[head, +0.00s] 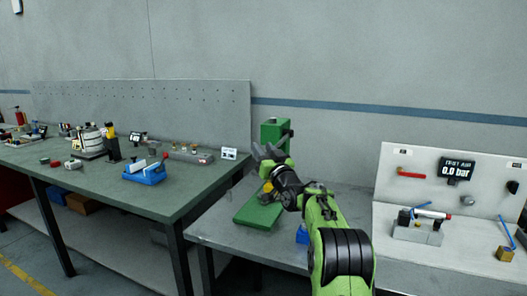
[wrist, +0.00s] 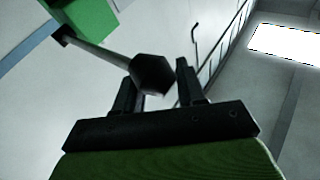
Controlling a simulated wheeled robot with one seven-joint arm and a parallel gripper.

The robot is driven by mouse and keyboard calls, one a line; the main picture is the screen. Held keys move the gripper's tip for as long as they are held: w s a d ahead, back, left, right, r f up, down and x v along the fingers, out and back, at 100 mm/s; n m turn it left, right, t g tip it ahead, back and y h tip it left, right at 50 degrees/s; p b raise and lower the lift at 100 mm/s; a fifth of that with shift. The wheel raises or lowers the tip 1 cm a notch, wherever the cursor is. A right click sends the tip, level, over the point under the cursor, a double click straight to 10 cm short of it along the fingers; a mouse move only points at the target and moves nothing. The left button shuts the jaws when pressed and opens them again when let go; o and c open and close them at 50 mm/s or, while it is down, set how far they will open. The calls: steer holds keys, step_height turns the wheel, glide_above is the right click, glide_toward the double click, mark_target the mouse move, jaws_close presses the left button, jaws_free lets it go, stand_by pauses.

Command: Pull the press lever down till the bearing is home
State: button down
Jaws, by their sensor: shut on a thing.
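The green press stands on the grey bench in the head view, its column (head: 271,133) rising behind my arm and its base plate (head: 257,215) showing in front. My gripper (head: 267,152) is raised at the press, near the top of its column. In the wrist view the press lever (wrist: 98,50) runs from the green press head (wrist: 85,15) to a dark knob (wrist: 152,74). My gripper's fingers (wrist: 156,88) are shut on this knob. A small yellow part (head: 266,196) shows low on the press; my arm partly covers that area, and I cannot make out the bearing.
A long green-topped table (head: 190,185) with several small fixtures and a blue holder (head: 145,174) stands at the left. At the right, a panel (head: 400,165) carries a display (head: 457,169) reading 0.0 bar. A blue object is partly hidden beside my arm.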

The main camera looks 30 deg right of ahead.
steer(key=shift+w+a+f, duration=0.25)
steer(key=shift+a+f, duration=0.1)
steer(key=shift+f, duration=0.3)
steer(key=c, duration=0.9)
jaws_free()
steer(key=shift+a, duration=0.1)
steer(key=shift+o, duration=0.7)
steer(key=shift+s+a+r, duration=0.1)
steer(key=shift+s, duration=0.15)
steer(key=shift+s+d+f, duration=0.2)
steer(key=shift+s+f, duration=0.05)
steer(key=shift+s, duration=0.05)
steer(key=r+b+v, duration=0.1)
steer(key=b+v, duration=0.2)
steer(key=v, duration=1.1)
steer(key=shift+s+b, duration=0.3)
steer(key=shift+s, duration=0.25)
